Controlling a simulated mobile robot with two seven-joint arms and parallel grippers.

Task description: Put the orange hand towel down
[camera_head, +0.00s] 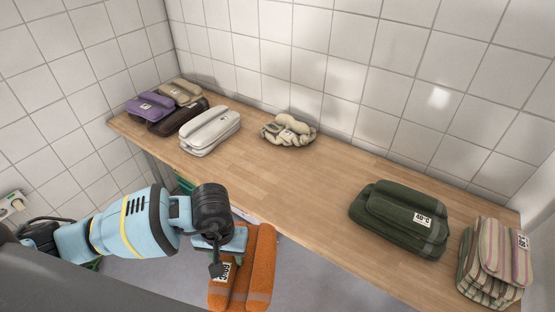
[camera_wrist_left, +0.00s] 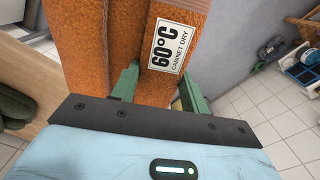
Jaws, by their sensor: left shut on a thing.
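The orange hand towel (camera_head: 258,268) is folded, with a white label reading 60°C. My left gripper (camera_head: 226,258) is shut on it and holds it in front of the wooden counter's near edge, above the grey floor. In the left wrist view the towel (camera_wrist_left: 122,40) fills the space between and beyond the green fingers (camera_wrist_left: 160,88) of the gripper. Its label faces the camera. The lower part of the towel is cut off by the bottom of the head view. My right gripper is not in view.
The wooden counter (camera_head: 290,190) has a wide clear middle. White (camera_head: 210,131), purple (camera_head: 150,106), brown (camera_head: 176,118) and beige (camera_head: 180,92) towels lie at its left end. A crumpled cream cloth (camera_head: 288,131) lies at the back. Dark green (camera_head: 400,218) and striped (camera_head: 494,262) towels lie right.

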